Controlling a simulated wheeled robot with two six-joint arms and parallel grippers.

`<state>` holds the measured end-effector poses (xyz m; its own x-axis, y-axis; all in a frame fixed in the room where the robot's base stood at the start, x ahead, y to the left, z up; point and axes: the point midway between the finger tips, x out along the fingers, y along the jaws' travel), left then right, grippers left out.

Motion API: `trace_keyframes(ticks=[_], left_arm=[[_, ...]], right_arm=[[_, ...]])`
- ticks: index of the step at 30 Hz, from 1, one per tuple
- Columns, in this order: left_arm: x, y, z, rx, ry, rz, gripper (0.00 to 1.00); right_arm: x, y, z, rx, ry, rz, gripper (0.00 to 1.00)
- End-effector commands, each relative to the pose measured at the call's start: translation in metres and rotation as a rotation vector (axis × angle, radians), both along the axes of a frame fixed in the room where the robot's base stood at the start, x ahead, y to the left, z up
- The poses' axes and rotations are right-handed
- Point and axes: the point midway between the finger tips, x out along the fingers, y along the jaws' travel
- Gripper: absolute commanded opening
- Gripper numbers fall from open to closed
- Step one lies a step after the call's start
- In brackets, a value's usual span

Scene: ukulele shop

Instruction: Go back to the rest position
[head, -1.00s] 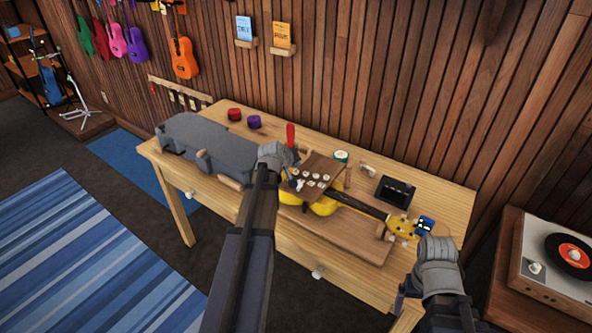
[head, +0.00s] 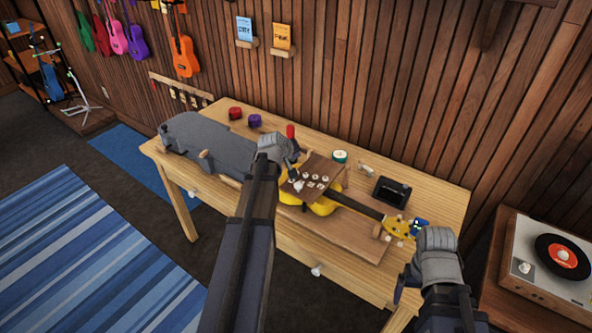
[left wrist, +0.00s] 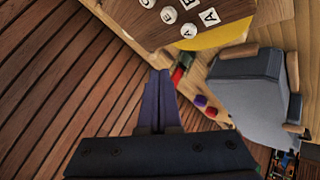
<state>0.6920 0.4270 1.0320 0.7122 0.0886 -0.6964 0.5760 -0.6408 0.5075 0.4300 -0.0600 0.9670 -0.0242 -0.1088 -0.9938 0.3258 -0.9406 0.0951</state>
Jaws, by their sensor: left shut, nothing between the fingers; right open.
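My left gripper (left wrist: 158,98) is shut and empty in the left wrist view, its two dark fingers together. In the head view the left arm reaches over the wooden workbench (head: 450,200), and its grey wrist (head: 277,150) hides the fingers. In the left wrist view, a brown board with round white lettered pieces (left wrist: 170,15) lies beyond the fingertips.
A yellow ukulele (head: 397,227) lies on the bench, with a blue clip-on device (head: 420,227) at its head. A grey case (head: 205,145) lies at the left. A black box (head: 394,191) stands behind the neck. A record player (head: 540,265) is at the right.

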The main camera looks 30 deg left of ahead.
Motion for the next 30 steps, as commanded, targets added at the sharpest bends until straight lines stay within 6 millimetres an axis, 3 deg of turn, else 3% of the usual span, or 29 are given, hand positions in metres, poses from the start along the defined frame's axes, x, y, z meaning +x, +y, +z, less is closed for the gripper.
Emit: trace_keyframes(ticks=[21, 23, 26, 30], left_arm=[[-0.001, -0.006, -0.002, 0.002, 0.007, -0.011, 0.00], [-0.002, -0.020, -0.005, 0.008, 0.026, -0.040, 0.00], [-0.010, -0.067, -0.014, 0.031, 0.092, -0.139, 0.00], [-0.041, -0.161, -0.034, 0.095, 0.243, -0.360, 0.00]], right_arm=[[0.000, 0.000, -0.001, 0.000, 0.000, 0.000, 0.92], [0.000, 0.000, -0.001, 0.000, 0.000, 0.000, 0.92], [0.000, 0.000, -0.001, 0.000, 0.000, 0.000, 0.92], [0.000, 0.000, -0.001, 0.000, 0.000, 0.000, 0.92]])
